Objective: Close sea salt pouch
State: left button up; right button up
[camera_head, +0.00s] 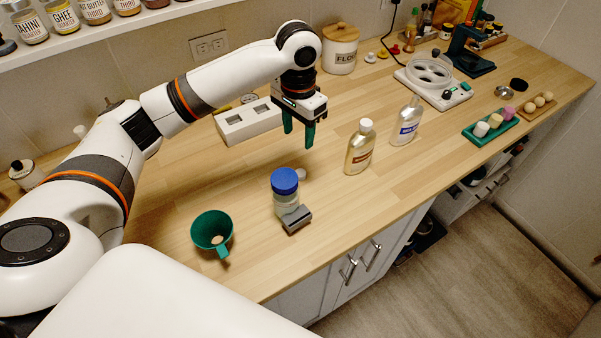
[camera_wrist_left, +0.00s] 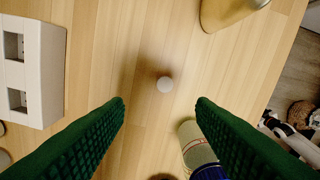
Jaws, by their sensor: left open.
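My left gripper (camera_head: 298,138) is open and empty above the counter, green fingers pointing down; its fingers also show in the left wrist view (camera_wrist_left: 160,104). A small pale round piece (camera_wrist_left: 165,84) lies on the wood between and beyond the fingertips, not touching them. In the head view it (camera_head: 301,174) sits just behind a clear container with a blue top (camera_head: 285,181), which stands by a grey block (camera_head: 297,219). The container shows partly behind the right finger in the wrist view (camera_wrist_left: 196,146). I cannot read a sea salt label or tell which thing is the pouch. My right gripper is not in view.
A green funnel (camera_head: 212,231) is at the front left. A white block with square openings (camera_head: 248,121) stands behind the gripper. Two bottles, gold (camera_head: 359,150) and clear (camera_head: 407,124), stand to the right. The counter between the container and gold bottle is clear.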

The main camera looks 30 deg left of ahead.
pick_arm(q)
jog(key=p, duration=0.1)
send_over(300, 173)
jog(key=f, duration=0.6)
jog(key=shift+w+a+f, duration=0.15)
jog(key=shift+a+f, duration=0.1)
jog(key=shift+f, duration=0.05)
jog(key=shift+d+f+p, duration=0.1)
jog(key=shift+f+p, duration=0.2)
jog(key=shift+f, duration=0.05)
notch_tip(300, 173, down, 4)
jog(key=shift+d+f+p, duration=0.15)
jog(key=shift+f+p, duration=0.1)
jog(key=shift+p, duration=0.25)
